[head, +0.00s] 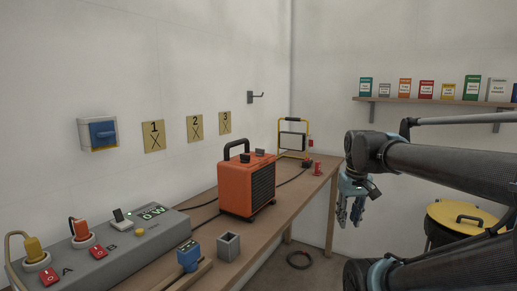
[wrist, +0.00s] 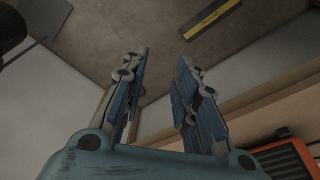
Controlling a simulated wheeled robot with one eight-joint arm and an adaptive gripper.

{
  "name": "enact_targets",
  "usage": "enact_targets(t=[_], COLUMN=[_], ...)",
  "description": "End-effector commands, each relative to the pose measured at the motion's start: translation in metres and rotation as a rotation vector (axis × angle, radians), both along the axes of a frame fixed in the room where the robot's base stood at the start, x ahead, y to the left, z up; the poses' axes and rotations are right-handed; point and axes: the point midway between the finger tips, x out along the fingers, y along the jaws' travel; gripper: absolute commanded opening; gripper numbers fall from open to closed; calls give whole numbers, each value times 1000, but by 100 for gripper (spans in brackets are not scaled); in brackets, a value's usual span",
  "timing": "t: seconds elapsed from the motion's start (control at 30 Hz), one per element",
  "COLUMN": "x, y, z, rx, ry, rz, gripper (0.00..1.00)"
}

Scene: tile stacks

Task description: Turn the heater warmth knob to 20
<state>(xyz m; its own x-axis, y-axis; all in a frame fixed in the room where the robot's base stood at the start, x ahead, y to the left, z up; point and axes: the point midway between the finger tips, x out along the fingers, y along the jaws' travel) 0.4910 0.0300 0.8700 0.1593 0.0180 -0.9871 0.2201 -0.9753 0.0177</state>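The orange heater (head: 237,190) stands on the workbench in the middle of the head view, with a black handle and a dark front grille. Two small dark knobs (head: 259,153) sit on its top; their markings are too small to read. A corner of the heater also shows at the lower right of the wrist view (wrist: 282,160). My gripper (head: 350,222) hangs in the air to the right of the heater and the bench, pointing down. In the wrist view its two fingers (wrist: 163,58) are apart with nothing between them.
The workbench (head: 290,206) runs along the left wall. A grey power box (head: 110,250) with plugs and switches, a grey cup (head: 228,247) and a work lamp (head: 293,140) stand on it. A yellow-lidded bin (head: 465,218) is at right. A shelf (head: 430,101) holds several small boxes.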

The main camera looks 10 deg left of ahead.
Motion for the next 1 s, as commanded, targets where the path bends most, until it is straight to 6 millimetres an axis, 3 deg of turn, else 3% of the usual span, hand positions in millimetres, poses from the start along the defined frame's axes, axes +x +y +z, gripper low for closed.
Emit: enact_targets(t=[0.1,0.5,0.8,1.0], x=[30,112,158,177], y=[20,106,189,251], z=[48,185,268,312], rx=[-7,-36,-58,-74], ry=[13,61,94,115], rz=[95,404,634,786], gripper=[28,28,28,28])
